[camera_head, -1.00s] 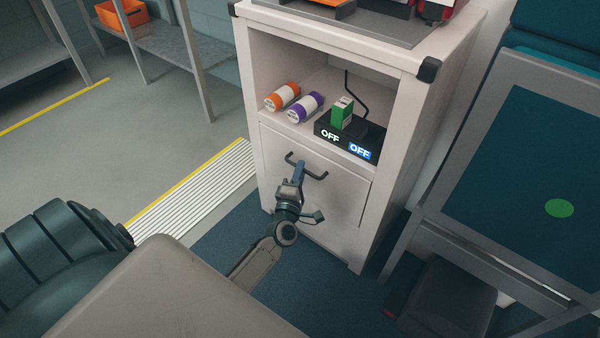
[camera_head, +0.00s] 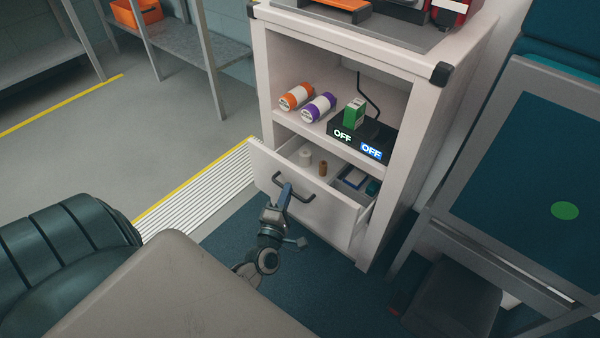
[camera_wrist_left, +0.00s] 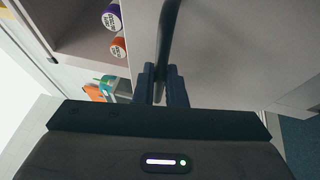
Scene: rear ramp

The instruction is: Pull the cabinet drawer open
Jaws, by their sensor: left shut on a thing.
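The white cabinet (camera_head: 452,120) stands in the middle of the head view. Its drawer (camera_head: 325,219) is partly open, and small items show inside it: a white roll, a brown cylinder and blue things at the right. My left gripper (camera_head: 284,194) is shut on the dark bar handle (camera_head: 307,198) at the drawer front. In the left wrist view the handle (camera_wrist_left: 167,40) runs between the two fingers (camera_wrist_left: 161,84), with the pale drawer front (camera_wrist_left: 225,60) behind it. My right gripper is not in view.
On the shelf above the drawer lie an orange can (camera_head: 296,97) and a purple can (camera_head: 318,107), beside a green box (camera_head: 354,112) on a black unit reading OFF (camera_head: 371,151). A grey-framed blue panel (camera_head: 520,170) stands close at the right.

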